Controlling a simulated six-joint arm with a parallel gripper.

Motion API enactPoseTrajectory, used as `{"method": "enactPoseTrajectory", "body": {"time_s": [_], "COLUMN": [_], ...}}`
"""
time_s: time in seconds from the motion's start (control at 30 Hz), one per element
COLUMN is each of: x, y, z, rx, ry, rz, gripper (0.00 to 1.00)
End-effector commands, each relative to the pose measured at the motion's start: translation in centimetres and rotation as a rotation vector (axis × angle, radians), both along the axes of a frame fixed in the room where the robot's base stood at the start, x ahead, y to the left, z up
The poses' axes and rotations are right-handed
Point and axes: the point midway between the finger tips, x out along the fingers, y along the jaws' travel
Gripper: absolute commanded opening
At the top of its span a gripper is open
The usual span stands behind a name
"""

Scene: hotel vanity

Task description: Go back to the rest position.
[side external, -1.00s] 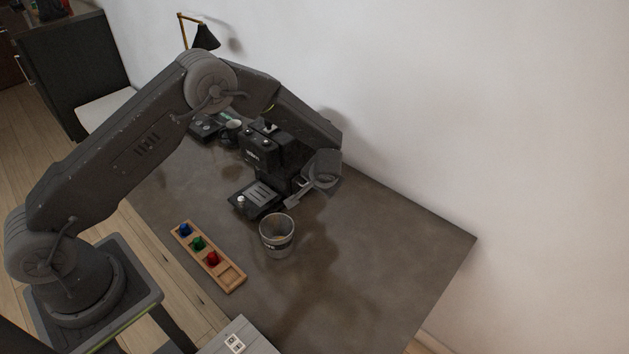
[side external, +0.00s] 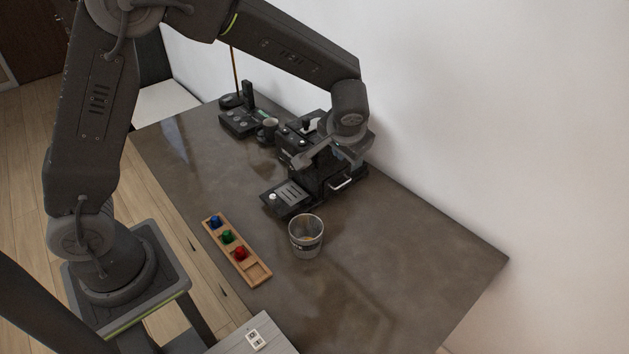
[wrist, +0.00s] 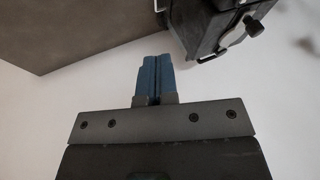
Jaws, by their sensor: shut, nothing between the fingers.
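My gripper (wrist: 156,78) shows in the wrist view with its two blue fingers pressed together and nothing between them. In the side view my gripper (side external: 305,163) is raised over the black coffee machine (side external: 318,182), apart from the counter. In the wrist view, part of a dark machine with a metal handle (wrist: 222,27) shows at the upper right, beyond the fingertips. My arm is bent high above the back of the counter.
The dark counter (side external: 400,285) has free room at its front right. A cup (side external: 306,238) stands near a wooden holder (side external: 262,272) with blue, green and red capsules. More black equipment (side external: 240,118) stands at the back left. The white wall (side external: 500,110) is close behind.

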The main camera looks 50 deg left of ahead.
Motion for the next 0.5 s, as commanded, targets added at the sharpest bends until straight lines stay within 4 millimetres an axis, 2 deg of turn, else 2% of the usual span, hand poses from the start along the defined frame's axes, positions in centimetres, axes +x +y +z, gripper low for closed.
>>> {"method": "enactPoseTrajectory", "body": {"time_s": [0.03, 0.2, 0.33, 0.5], "x": [-1.4, -6.8, -11.2, -17.1], "y": [0.7, 2.2, 3.0, 3.5], "z": [2.2, 7.3, 10.2, 12.4], "rx": [-0.021, -0.091, -0.146, -0.217], "ry": [-0.007, -0.004, -0.015, -0.042], "rz": [0.003, -0.012, -0.035, -0.080], "gripper": [0.00, 0.00, 0.00, 0.00]}}
